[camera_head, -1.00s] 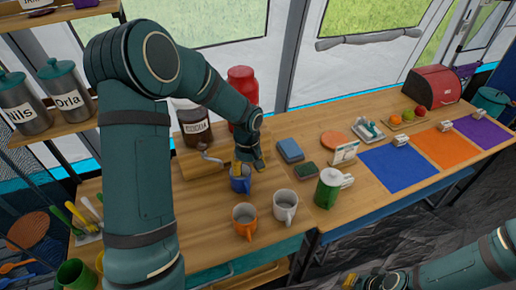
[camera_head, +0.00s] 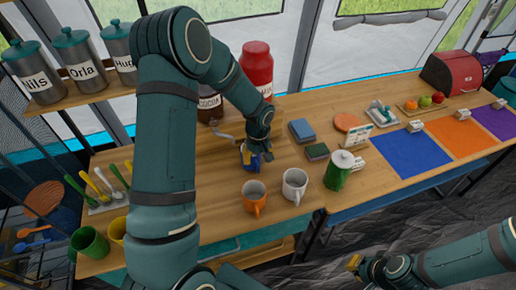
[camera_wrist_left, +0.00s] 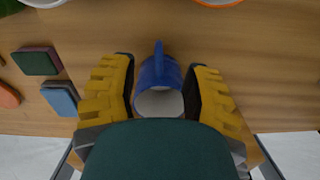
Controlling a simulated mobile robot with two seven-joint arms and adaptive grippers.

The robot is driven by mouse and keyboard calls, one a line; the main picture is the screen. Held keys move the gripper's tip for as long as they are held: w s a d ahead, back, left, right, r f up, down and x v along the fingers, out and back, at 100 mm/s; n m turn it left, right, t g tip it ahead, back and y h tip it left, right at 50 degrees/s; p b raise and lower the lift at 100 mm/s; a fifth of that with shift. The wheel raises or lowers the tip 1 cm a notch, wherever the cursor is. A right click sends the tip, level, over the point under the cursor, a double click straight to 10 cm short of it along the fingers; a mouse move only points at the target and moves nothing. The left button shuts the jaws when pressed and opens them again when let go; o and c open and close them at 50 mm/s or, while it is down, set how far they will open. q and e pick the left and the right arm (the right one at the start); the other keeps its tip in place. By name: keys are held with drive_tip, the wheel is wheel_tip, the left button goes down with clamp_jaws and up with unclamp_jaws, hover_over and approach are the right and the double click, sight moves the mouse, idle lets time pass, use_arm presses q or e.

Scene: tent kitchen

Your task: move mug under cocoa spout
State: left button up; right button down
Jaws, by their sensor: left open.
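The blue mug (camera_head: 251,163) stands on the wooden table, partly covered by my left gripper (camera_head: 257,153) in the head view. In the left wrist view the blue mug (camera_wrist_left: 158,78) sits between the two yellow-padded fingers of my left gripper (camera_wrist_left: 160,90). The fingers are open, with a gap visible on each side of the mug. The dark jar labelled COCOA (camera_head: 209,103) stands behind my left arm, and a crank (camera_head: 221,137) shows near its base. Its spout is hidden. My right gripper (camera_head: 356,264) is low at the front, its opening unclear.
A red canister (camera_head: 257,68) stands behind. Blue (camera_head: 302,130) and green (camera_head: 317,151) blocks lie to the right.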

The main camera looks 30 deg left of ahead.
sight(258, 167)
use_arm(q)
drive_tip(key=shift+f, duration=3.2)
clamp_jaws()
